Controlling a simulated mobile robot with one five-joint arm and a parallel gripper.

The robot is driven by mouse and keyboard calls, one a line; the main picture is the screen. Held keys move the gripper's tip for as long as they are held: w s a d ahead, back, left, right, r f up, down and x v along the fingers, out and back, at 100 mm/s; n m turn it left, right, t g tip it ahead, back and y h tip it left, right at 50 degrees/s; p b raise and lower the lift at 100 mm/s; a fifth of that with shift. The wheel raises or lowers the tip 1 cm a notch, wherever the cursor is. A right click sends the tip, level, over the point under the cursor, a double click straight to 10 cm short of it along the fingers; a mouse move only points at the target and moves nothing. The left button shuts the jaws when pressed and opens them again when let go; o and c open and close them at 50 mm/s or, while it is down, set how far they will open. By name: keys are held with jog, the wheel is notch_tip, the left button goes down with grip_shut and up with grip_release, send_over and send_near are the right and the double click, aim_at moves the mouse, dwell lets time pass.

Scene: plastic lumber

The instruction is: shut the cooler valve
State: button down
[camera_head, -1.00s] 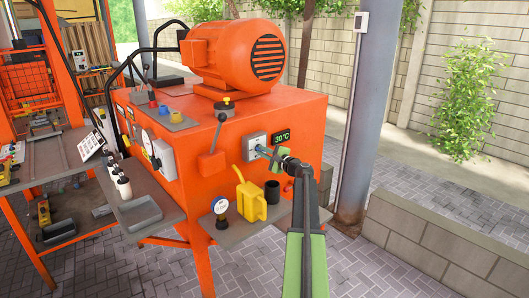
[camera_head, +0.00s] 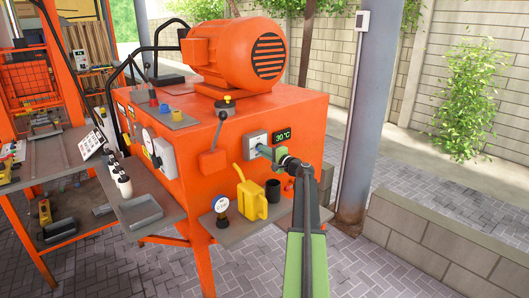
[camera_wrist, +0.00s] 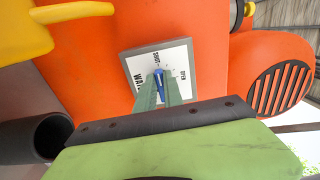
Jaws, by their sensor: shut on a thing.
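The cooler valve is a grey box with a white label plate (camera_head: 251,139) on the orange machine's front, beside a display reading 30 °C. In the wrist view the plate (camera_wrist: 140,66) bears the words SHUT and OPEN and part of a word starting WA. A small blue lever (camera_wrist: 158,77) stands on the plate, its visible end near the SHUT marking. My gripper (camera_head: 262,150) reaches the plate from the right, and in the wrist view its two green fingers (camera_wrist: 159,88) are closed about the blue lever. The fingers hide the lever's lower part.
A grey lever (camera_head: 213,160) is left of the valve. The grey post (camera_head: 364,120) stands to the right.

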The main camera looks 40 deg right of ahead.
jog(key=c, duration=1.5)
grip_release()
jog(key=shift+o, duration=0.2)
jog(key=s+a, duration=0.1)
jog(key=s, duration=1.6)
jog(key=shift+s+a, duration=0.15)
jog(key=shift+s, duration=0.1)
